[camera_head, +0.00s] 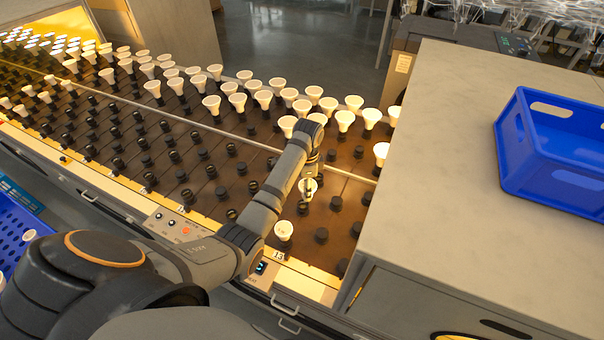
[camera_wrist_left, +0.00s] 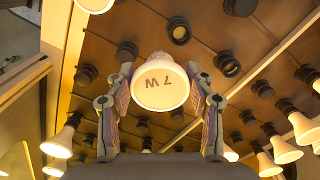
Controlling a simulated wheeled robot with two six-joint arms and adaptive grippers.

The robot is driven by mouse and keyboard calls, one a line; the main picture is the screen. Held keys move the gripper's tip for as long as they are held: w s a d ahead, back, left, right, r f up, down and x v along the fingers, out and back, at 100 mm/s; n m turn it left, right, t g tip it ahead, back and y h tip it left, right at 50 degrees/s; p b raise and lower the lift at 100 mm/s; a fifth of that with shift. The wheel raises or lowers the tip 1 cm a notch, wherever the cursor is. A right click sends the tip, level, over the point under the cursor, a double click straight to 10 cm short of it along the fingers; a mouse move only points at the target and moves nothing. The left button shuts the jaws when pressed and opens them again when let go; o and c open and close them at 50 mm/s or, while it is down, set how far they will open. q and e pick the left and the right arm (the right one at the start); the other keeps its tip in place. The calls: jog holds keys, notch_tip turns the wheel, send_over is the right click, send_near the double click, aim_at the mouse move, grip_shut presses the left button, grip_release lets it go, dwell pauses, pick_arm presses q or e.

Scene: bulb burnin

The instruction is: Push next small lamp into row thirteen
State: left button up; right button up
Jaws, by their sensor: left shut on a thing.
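My left gripper (camera_head: 309,190) is shut on a small white lamp (camera_head: 307,185) over the sockets near the label 13 (camera_head: 278,254). Another small lamp (camera_head: 283,229) stands upright in the front socket beside label 13. Empty black sockets (camera_head: 321,235) lie to its right. My right gripper is not in view.
Taller lit lamps (camera_head: 344,119) stand in the back sockets behind my gripper. A grey cabinet (camera_head: 450,200) bounds the rack at right, with a blue crate (camera_head: 512,150) on top. A blue perforated bin (camera_head: 12,245) is at the left edge.

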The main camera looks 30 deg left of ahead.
pick_arm(q)
jog(key=w+a+m+b, duration=0.1)
jog(key=m+b, duration=0.1)
jog(key=w+a+f+m+b, duration=0.1)
jog(key=w+a+m+b, duration=0.1)
jog(key=shift+a+f, duration=0.1)
jog(key=shift+f, duration=0.05)
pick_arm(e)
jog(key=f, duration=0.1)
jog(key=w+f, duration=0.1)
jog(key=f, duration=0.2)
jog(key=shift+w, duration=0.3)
pick_arm(q)
jog(key=shift+b, duration=0.3)
notch_tip(320, 180, down, 5)
jog(key=b, duration=0.6)
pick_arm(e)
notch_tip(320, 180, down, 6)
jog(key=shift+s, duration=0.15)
pick_arm(q)
jog(key=shift+r, duration=0.2)
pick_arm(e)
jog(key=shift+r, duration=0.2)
